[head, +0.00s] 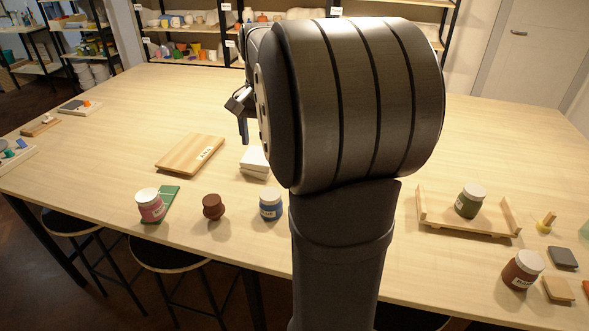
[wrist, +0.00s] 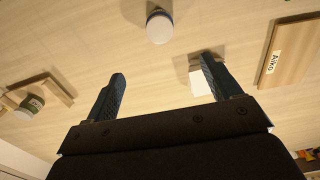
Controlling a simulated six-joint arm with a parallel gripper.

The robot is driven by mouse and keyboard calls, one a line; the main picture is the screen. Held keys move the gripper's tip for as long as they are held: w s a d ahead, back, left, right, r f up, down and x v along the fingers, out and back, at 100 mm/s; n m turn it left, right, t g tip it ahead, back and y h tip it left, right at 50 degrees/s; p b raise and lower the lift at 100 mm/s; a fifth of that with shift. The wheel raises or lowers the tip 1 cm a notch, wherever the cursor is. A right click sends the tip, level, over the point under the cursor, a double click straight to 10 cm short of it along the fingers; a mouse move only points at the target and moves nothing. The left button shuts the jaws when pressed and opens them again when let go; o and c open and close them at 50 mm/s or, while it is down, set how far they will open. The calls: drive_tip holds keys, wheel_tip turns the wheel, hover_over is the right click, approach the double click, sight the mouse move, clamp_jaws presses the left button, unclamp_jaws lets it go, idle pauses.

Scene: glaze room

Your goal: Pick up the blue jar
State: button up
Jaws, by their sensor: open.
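The blue jar (head: 270,207) has a white lid and a pale label. It stands upright near the front of the table, left of my arm in the head view. A white-lidded jar (wrist: 159,28), by its place the blue one, shows near the top of the wrist view, beyond the fingertips. My gripper (wrist: 162,70) is open and empty, its two dark blue fingers spread wide and apart from the jar. In the head view my arm hides most of the gripper; only a bit of a finger shows.
Behind are a white block (head: 255,158) and a labelled board (head: 190,154). At right, a wooden tray (head: 440,212) holds a green jar (head: 469,201); a brown jar (head: 522,270) stands nearby.

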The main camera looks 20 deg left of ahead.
drive_tip(key=n, duration=3.3)
approach(269, 213)
drive_tip(key=w+f, duration=0.1)
drive_tip(key=f, duration=0.2)
drive_tip(key=w+f, duration=0.1)
drive_tip(key=f, duration=0.2)
drive_tip(key=w+f, duration=0.1)
drive_tip(key=f, duration=0.3)
drive_tip(key=shift+a, duration=0.3)
drive_tip(key=c, duration=1.2)
drive_tip(key=shift+r, duration=0.1)
